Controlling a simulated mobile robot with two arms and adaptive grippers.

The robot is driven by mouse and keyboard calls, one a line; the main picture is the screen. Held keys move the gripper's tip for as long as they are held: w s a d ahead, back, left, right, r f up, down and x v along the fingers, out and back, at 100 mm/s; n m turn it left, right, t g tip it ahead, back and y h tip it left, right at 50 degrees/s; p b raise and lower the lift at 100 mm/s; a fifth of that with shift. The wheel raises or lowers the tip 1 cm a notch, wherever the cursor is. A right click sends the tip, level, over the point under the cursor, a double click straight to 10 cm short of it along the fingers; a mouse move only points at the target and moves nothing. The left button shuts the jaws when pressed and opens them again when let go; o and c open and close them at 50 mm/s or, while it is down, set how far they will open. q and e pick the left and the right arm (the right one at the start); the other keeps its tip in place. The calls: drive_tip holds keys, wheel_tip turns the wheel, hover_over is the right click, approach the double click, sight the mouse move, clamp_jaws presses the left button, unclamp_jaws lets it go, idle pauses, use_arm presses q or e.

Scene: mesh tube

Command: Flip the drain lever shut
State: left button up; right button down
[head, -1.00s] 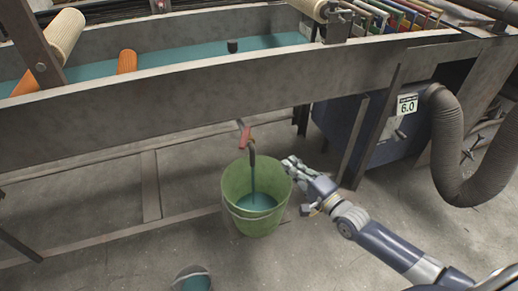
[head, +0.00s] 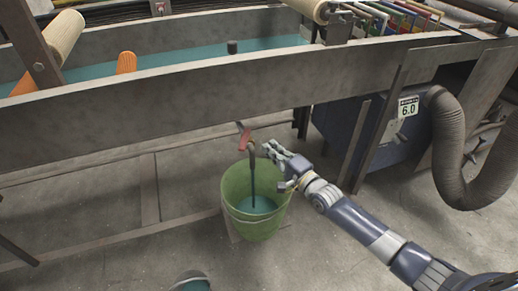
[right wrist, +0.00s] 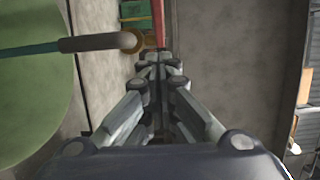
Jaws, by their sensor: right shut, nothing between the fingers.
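The red drain lever (head: 243,137) sits below the side of the long grey trough, above a dark drain spout (head: 252,157). In the right wrist view the lever (right wrist: 158,24) stands just beyond the fingertips; I cannot tell whether they touch. Teal liquid (right wrist: 30,50) runs from the spout (right wrist: 100,42) in that view. A green bucket (head: 235,186) under the spout holds teal liquid. My right gripper (head: 268,150) is shut and empty, just right of the spout; it also shows in the wrist view (right wrist: 153,60). My left gripper is out of view.
The grey trough (head: 150,112) with teal liquid spans the space above the bucket. A dark blue box (head: 365,130) labelled 6.0 and a thick ribbed hose (head: 448,150) stand at the right. Bare concrete floor surrounds the bucket.

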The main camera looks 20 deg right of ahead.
sight(245, 141)
drive_tip(key=shift+w+a, duration=0.55)
drive_tip(key=shift+a, duration=0.35)
drive_tip(key=shift+w+a, duration=0.5)
drive_tip(key=shift+a, duration=0.4)
